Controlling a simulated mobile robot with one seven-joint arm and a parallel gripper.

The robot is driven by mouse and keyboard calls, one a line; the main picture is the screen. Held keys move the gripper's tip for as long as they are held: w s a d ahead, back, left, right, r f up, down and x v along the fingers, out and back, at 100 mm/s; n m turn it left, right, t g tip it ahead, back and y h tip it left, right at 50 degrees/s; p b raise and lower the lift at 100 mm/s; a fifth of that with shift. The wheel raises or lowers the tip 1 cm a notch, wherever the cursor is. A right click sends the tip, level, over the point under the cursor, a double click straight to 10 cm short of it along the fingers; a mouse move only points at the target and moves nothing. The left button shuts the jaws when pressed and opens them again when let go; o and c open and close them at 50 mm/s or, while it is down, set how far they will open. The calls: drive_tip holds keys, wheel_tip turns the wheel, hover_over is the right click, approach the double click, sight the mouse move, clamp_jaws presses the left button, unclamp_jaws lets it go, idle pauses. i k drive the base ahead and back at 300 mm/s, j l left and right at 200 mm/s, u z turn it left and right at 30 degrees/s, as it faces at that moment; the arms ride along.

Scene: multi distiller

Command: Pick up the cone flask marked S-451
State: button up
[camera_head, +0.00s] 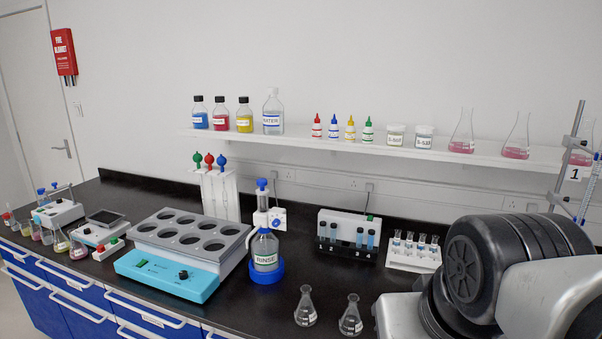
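Two clear, empty-looking cone flasks stand upright on the black bench at the front: a left one (305,308) and a right one (351,318), each with a small white label. My gripper is not in view; my arm links fill the lower right.
The bench (340,285) holds a block with several wells (190,238), a RINSE bottle (265,252) in a blue base, and vial racks (348,236) (413,252). A metal stand (568,165) rises at the right. Bare bench surrounds the two front flasks.

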sight(306, 314)
drive_tip(key=i+j+z, duration=0.2)
drive_tip(key=j, duration=0.15)
drive_tip(key=i+j+z, duration=0.2)
drive_tip(key=j, duration=0.2)
drive_tip(key=j+z, duration=0.2)
drive_tip(key=j, duration=0.2)
drive_tip(key=i+j+z, duration=0.2)
drive_tip(key=j, duration=0.2)
drive_tip(key=u, duration=0.15)
drive_tip(key=k+j, duration=0.05)
